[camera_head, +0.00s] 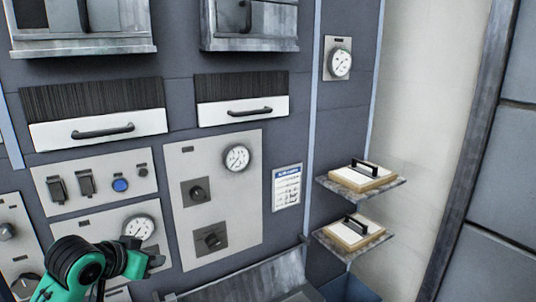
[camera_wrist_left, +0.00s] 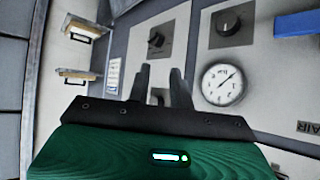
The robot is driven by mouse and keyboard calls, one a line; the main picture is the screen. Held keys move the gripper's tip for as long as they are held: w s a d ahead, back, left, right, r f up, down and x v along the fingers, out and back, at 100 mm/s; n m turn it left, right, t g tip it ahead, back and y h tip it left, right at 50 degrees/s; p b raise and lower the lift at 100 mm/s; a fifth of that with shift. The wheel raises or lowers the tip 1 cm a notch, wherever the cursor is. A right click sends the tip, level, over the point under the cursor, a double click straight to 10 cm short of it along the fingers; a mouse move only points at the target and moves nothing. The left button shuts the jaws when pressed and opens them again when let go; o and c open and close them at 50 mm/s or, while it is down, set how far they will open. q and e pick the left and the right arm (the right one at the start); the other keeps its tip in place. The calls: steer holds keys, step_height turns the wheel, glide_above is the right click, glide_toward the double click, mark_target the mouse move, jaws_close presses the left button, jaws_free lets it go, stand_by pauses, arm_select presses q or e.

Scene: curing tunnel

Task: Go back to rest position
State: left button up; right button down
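My left gripper (camera_head: 156,260) shows at the lower left of the head view, on a green and black arm, in front of the grey control panel. In the left wrist view, its two dark fingers (camera_wrist_left: 160,82) stand apart with no held object visible between them. The panel with a gauge (camera_wrist_left: 222,83) and black knobs (camera_wrist_left: 229,21) lies beyond the fingers. Whether the fingers touch the panel cannot be told. My right gripper is in neither view.
Two small shelves at the right carry pale blocks with black handles, an upper block (camera_head: 362,176) and a lower block (camera_head: 354,232). Two drawer-like flaps with handles (camera_head: 103,131) are above the panels. A metal ledge (camera_head: 243,284) juts out at the bottom.

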arm_select(q)
steer(key=s+d+f+n+g+y, duration=0.1)
steer(key=s+d+f+g, duration=0.1)
steer(key=s+f, duration=0.65)
steer(key=s+d+f+g, duration=0.1)
steer(key=s+d+f, duration=0.1)
steer(key=s+f, duration=0.65)
steer(key=s+f+n+g+y, duration=0.1)
steer(key=s+f+g, duration=0.1)
steer(key=s+f, duration=0.45)
steer(key=s+f+g+y, duration=0.15)
steer(key=s+f, duration=0.25)
steer(key=s, duration=0.5)
step_height(320, 180, down, 32)
steer(key=g+b, duration=0.1)
steer(key=b, duration=0.2)
steer(key=s+a+f+b, duration=0.1)
steer(key=s+f, duration=0.8)
steer(key=f, duration=0.3)
steer(key=s+a+f+g+b, duration=0.1)
steer(key=s+a+f, duration=0.1)
steer(key=s+f, duration=0.8)
step_height(320, 180, down, 2)
steer(key=shift+s+a+f+b, duration=0.15)
steer(key=shift+a+f+b, duration=0.1)
steer(key=shift+a+b, duration=0.05)
steer(key=shift+g, duration=0.25)
